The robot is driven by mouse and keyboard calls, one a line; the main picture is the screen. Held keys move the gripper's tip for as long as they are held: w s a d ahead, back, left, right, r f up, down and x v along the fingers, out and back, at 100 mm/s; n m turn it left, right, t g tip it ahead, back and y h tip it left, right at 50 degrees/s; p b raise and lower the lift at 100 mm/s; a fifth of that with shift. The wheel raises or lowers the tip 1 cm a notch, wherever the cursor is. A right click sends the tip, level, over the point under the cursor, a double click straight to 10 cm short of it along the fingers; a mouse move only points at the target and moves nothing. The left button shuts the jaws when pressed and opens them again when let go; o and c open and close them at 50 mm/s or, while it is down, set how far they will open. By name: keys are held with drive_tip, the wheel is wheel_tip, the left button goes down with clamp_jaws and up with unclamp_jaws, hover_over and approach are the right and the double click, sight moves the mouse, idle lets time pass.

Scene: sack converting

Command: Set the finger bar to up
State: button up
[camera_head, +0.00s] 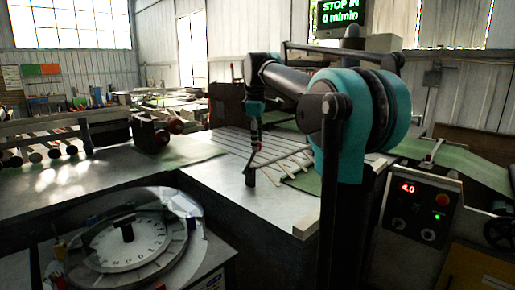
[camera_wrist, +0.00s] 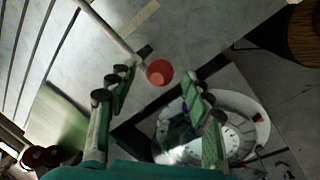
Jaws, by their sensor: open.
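A lever that seems to be the finger bar shows in the wrist view as a pale rod (camera_wrist: 117,35) ending in a red round knob (camera_wrist: 159,72). In the head view a thin bar (camera_head: 284,156) runs low over the table beside a short dark post (camera_head: 250,178). My gripper (camera_wrist: 160,80) is open, with its fingers on either side of the knob in the wrist view. I cannot tell whether they touch it. In the head view my gripper (camera_head: 257,137) points down above the post, and the arm hides part of the bar.
A round dial (camera_head: 128,243) under a clear cover stands at the front left. A control box (camera_head: 422,205) with a red readout is at the right. Pale slats (camera_head: 225,145) lie on the metal table (camera_head: 205,182). A screen (camera_head: 338,14) reads "STOP IN 0 m/min".

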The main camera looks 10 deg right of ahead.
drive_tip(key=shift+w+d+f, duration=0.1)
drive_tip(key=shift+w+f, duration=0.05)
drive_tip(key=shift+f, duration=0.65)
drive_tip(key=shift+w+d+f, duration=0.1)
drive_tip(key=shift+w+f, duration=0.05)
drive_tip(key=shift+f, duration=0.65)
clamp_jaws()
